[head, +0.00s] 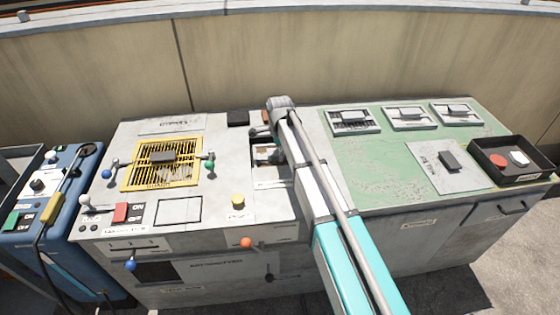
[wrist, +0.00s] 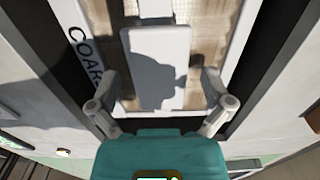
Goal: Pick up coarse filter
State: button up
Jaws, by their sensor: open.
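The coarse filter (wrist: 205,42) lies under my gripper in the wrist view. It has a beige mesh, a pale frame with a partly hidden label starting "COAR", and a raised white grip block (wrist: 155,62) in the middle. My gripper (wrist: 162,88) is open, with one finger on each side of the grip block and visible space beside it. My gripper's shadow falls on the block. In the head view my gripper (head: 263,146) is over the narrow bay at the middle of the cabinets, and my arm hides much of that spot.
A yellow grille (head: 135,177) with a dark block and side knobs is on the left cabinet. Three small framed panels (head: 408,118) line the back of the green right top. A black tray (head: 507,178) with red and white pieces sits at right. A wall stands behind.

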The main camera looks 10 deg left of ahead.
dwell(0.6)
jog(key=c, duration=1.3)
notch_tip(320, 180, up, 10)
jog(key=p, duration=1)
